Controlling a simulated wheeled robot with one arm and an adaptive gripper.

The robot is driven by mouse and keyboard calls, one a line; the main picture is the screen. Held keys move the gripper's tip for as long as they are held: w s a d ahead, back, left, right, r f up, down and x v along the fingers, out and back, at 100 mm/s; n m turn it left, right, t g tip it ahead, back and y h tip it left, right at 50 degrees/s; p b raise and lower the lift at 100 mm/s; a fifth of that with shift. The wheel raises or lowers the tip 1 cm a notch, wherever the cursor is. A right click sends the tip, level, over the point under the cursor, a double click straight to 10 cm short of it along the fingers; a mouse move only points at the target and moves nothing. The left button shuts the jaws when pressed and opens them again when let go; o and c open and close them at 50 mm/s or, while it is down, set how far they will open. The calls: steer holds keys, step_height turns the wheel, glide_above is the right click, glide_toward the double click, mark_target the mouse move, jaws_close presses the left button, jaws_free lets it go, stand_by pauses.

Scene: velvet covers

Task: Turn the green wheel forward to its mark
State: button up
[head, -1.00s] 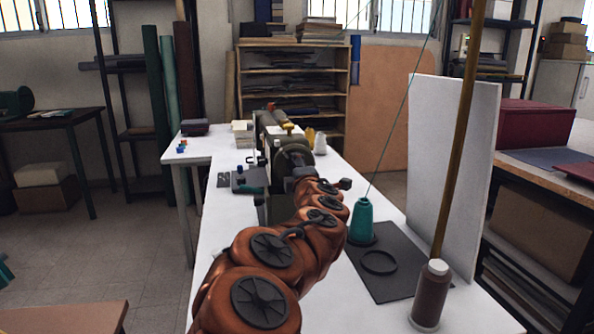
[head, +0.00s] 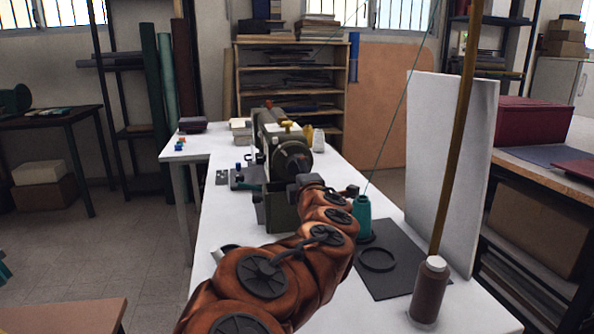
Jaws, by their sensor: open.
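A grey-green sewing machine (head: 282,205) stands on the white table. Its round dark wheel (head: 293,158) faces me at the near end; its green hardly shows, and I cannot make out a mark on it. My copper-coloured arm reaches over the table from the bottom. My gripper (head: 303,179), a small dark shape at the arm's far end, is open, just below the wheel in the picture. Its fingertips are too small and too covered to make out, and I cannot tell whether they touch the wheel. It does not visibly hold anything.
On the white table (head: 220,225), a teal thread cone (head: 362,216), a dark mat (head: 397,262) with a black ring (head: 377,259), and a brown spool (head: 428,290) stand right of my arm. A tall white panel (head: 447,165) edges that side. Small parts lie left of the machine.

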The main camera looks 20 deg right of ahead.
steer(key=shift+s+a, duration=0.2)
steer(key=shift+s, duration=1)
